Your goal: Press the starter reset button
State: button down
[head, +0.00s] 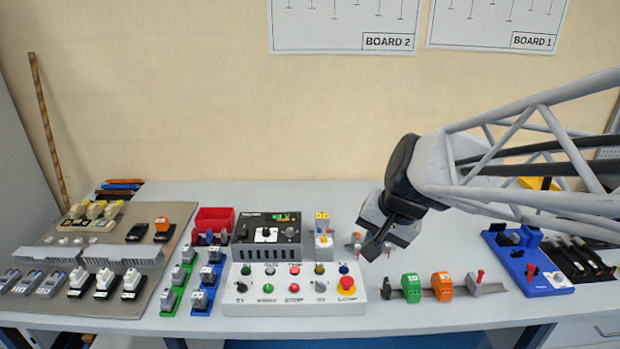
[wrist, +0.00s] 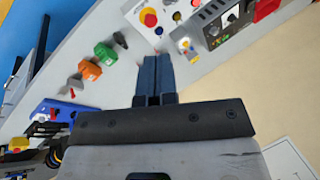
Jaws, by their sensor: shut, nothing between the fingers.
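A white control box (head: 238,302) stands at the front middle of the table, with two rows of small buttons, knobs and lamps and a red mushroom button (head: 346,284) on a yellow base. A small blue round part (head: 343,268) sits at its upper right. The labels are too small to tell which part is the starter reset button. My gripper (head: 372,254) is shut and empty, in the air to the right of the box. In the wrist view its dark fingers (wrist: 154,62) are together, with a corner of the box (wrist: 147,17) beyond them.
A dark instrument (head: 266,232) stands behind the box, with a small grey and yellow block (head: 323,237) beside it. Green (head: 411,287) and orange (head: 442,285) blocks sit on a rail to the right. A blue base (head: 528,262) is farther right. A component board (head: 92,260) fills the left.

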jog(key=w+a+f+m+t+y, duration=0.15)
jog(key=w+a+m, duration=0.25)
jog(key=w, duration=0.8)
jog(key=m+t+y, duration=0.2)
jog(key=m, duration=0.8)
send_over(318, 229)
notch_tip(318, 229, down, 13)
jog(key=shift+r, duration=0.2)
jog(key=shift+s+f+h, duration=0.1)
jog(key=shift+h, duration=0.15)
jog(key=shift+f, duration=4.25)
